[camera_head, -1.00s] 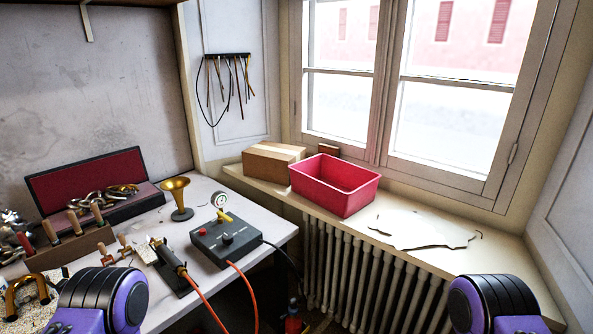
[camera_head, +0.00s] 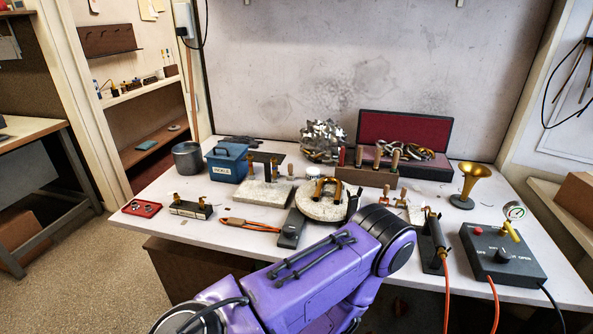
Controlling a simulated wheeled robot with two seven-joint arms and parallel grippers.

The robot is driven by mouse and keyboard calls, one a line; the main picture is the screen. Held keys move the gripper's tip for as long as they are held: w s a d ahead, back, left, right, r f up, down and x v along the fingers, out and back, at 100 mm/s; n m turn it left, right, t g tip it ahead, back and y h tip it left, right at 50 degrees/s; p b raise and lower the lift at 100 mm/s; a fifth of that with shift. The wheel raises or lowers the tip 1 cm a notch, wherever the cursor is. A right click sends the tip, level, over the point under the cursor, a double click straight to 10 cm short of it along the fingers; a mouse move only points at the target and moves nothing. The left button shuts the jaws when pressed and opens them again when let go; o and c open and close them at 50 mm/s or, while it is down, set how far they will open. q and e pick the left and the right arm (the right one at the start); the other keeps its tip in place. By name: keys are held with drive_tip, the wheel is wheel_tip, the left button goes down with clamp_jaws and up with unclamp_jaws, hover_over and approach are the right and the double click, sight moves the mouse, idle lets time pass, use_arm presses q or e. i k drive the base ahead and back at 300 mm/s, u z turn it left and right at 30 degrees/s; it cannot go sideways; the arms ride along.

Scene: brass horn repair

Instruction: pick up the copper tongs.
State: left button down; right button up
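The copper tongs (camera_head: 250,225) lie flat on the front part of the white workbench, left of centre. They are a slim, orange-copper pair with their length running roughly left to right. Nothing covers them. One of my purple arms fills the lower middle of the view, just below and to the right of the tongs. Neither of my grippers shows in the head view.
Left of the tongs lie a small dark block with brass fittings (camera_head: 191,208) and a red tray (camera_head: 142,208). Right of them are a dark flat bar (camera_head: 291,229) and a round pale slab (camera_head: 318,207). A pale rectangular block (camera_head: 264,195) lies behind.

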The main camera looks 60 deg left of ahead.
sight(235, 221)
drive_tip(key=u, duration=2.2)
